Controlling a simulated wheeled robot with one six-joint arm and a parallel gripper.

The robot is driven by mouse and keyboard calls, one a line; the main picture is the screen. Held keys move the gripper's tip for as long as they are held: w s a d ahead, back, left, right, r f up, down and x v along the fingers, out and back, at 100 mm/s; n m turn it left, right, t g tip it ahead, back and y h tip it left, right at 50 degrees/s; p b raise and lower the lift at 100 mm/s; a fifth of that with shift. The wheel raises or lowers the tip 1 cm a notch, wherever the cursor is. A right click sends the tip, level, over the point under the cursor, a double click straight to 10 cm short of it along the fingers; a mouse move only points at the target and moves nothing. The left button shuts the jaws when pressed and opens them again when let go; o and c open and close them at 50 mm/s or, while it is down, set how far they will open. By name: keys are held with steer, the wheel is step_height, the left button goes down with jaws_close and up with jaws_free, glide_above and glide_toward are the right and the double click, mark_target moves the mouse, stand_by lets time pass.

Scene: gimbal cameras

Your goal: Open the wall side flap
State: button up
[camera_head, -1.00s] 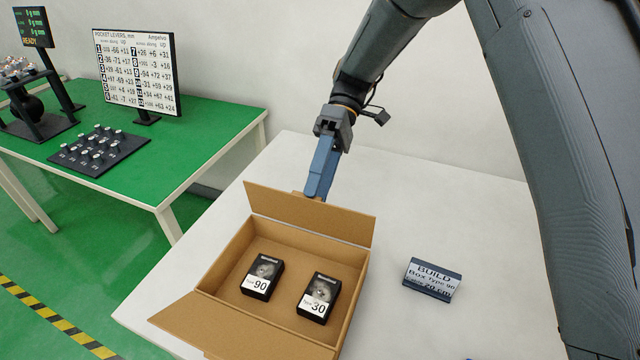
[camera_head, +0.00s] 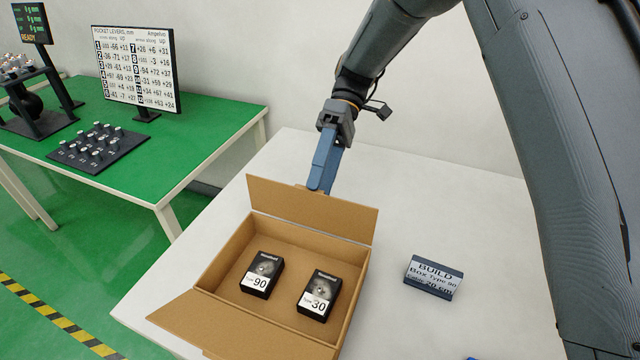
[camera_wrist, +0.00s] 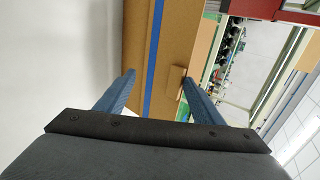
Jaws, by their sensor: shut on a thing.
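The cardboard box (camera_head: 215,270) stands on the white table with its top open. Its wall side flap (camera_head: 315,207) stands up steeply along the back edge. My gripper (camera_head: 318,187) is behind this flap, on the wall side, at its upper edge; the flap hides the fingertips' contact. In the wrist view my gripper (camera_wrist: 158,77) has its fingers apart on either side of cardboard with a blue stripe (camera_wrist: 153,60). A small cardboard tab (camera_wrist: 176,82) is beside the right finger. The jaws are closed on the flap.
Two black packs, type 90 (camera_head: 262,272) and type 30 (camera_head: 319,294), lie in the box. Another flap (camera_head: 190,325) is folded outward at the front. The wall is close behind.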

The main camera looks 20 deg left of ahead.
steer(key=shift+w+d+f+b, duration=0.15)
steer(key=shift+w+b, duration=0.15)
steer(key=shift+w, duration=0.4)
steer(key=shift+w+d+f+b, duration=0.1)
steer(key=shift+w+b, duration=0.15)
steer(key=shift+w, duration=0.45)
steer(key=shift+c, duration=0.6)
steer(key=shift+w+d+r+b, duration=0.1)
steer(key=shift+w+r+b, duration=0.2)
steer(key=shift+w, duration=0.5)
steer(key=shift+w+d+r+b, duration=0.15)
steer(key=shift+w+b, duration=0.3)
steer(key=shift+w, duration=0.35)
steer(key=shift+w+a+r+b, duration=0.1)
steer(key=shift+w+r+b, duration=0.2)
steer(key=shift+w, duration=0.5)
step_height(320, 180, up, 10)
steer(key=shift+p, duration=0.3)
